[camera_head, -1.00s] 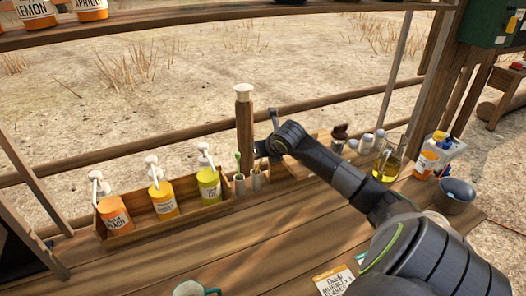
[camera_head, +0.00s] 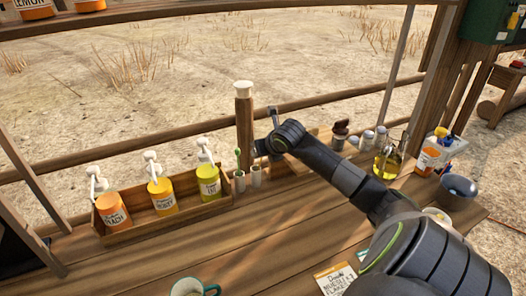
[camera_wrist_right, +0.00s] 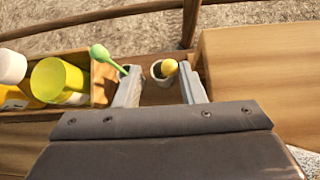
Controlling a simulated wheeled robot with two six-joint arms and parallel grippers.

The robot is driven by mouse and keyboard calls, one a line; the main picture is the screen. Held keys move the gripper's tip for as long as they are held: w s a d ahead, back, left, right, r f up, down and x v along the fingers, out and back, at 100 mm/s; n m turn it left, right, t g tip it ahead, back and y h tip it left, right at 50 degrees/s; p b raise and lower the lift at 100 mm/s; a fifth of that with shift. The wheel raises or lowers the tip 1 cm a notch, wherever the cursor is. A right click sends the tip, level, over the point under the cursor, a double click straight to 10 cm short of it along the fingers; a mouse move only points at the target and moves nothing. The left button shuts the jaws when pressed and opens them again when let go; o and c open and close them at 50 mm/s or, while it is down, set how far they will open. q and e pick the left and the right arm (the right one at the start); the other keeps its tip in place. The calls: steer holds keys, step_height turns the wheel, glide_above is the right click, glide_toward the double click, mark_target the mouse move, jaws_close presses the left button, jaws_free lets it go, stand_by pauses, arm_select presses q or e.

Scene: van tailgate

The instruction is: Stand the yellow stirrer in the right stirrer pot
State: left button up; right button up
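The right stirrer pot (camera_head: 256,176) is a small pale cup on the wooden counter, beside the left pot (camera_head: 239,181) with a green stirrer (camera_head: 238,158) in it. In the right wrist view the yellow stirrer (camera_wrist_right: 169,67) shows as a rounded yellow end over the mouth of the right pot (camera_wrist_right: 157,76), near its right rim. Its shaft is hidden. My right gripper (camera_wrist_right: 160,88) is open, its two fingers apart with the pot and yellow end in the gap between them. In the head view this gripper (camera_head: 262,148) is just above the pots. My left gripper is out of view.
A wooden tray (camera_head: 175,221) with pump bottles stands left of the pots. A wooden block (camera_wrist_right: 255,75) is right of the gripper. Jars, an oil jug (camera_head: 390,158) and a bowl (camera_head: 457,190) stand at the right.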

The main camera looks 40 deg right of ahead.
steer(key=v, duration=1.3)
steer(key=shift+w+r, duration=0.2)
steer(key=shift+w, duration=0.05)
steer(key=shift+d+f, duration=0.1)
stand_by(0.5)
